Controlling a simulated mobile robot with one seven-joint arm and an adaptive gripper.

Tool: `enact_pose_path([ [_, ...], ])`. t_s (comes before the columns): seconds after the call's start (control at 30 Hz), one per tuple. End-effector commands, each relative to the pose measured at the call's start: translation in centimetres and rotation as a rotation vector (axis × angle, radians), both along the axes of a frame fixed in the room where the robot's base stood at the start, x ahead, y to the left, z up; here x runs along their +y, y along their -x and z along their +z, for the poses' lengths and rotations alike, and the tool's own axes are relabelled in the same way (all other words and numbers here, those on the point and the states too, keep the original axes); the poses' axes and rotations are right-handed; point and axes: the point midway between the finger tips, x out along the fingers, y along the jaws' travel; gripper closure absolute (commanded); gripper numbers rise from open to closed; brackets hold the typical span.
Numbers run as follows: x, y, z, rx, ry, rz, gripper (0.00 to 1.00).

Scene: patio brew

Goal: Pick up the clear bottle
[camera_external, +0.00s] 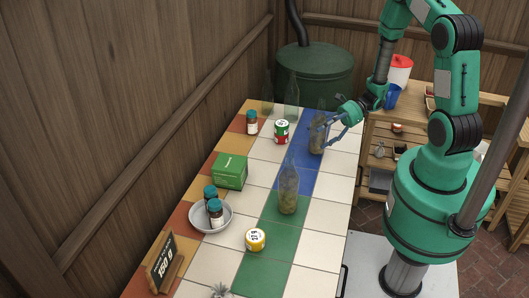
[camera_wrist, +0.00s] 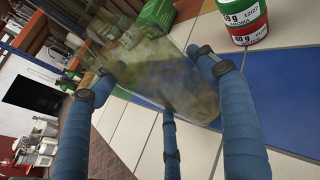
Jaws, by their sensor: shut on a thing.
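My gripper (camera_external: 328,130) is at the right side of the tiled table, over the blue tiles. It is shut around a see-through bottle (camera_external: 317,140) with a yellowish-brown tint. In the wrist view my blue fingers (camera_wrist: 160,95) surround the clear bottle (camera_wrist: 158,72), which fills the space between them and appears tilted there. In the external view it looks upright; I cannot tell whether its base touches the table. Another clear bottle (camera_external: 288,190), with yellowish matter low inside, stands on the green tiles nearer the camera.
A red-green can (camera_external: 282,132), brown jar (camera_external: 252,122), and green box (camera_external: 230,171) stand left. Two glass bottles (camera_external: 291,96) stand at the back. A bowl (camera_external: 211,228) with jars, a yellow can (camera_external: 256,239), and a sign (camera_external: 162,262) are nearer. Right-edge tiles are clear.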

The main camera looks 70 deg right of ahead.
Motion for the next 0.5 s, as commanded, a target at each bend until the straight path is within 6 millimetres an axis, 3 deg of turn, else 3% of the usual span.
enact_pose_path([
  [0.2, 0.0, 0.0, 3.1, -0.002, 0.002, 0.0, 0.68],
  [0.5, 2.7, 5.8, 3.4, 0.001, -0.002, -0.004, 0.68],
])
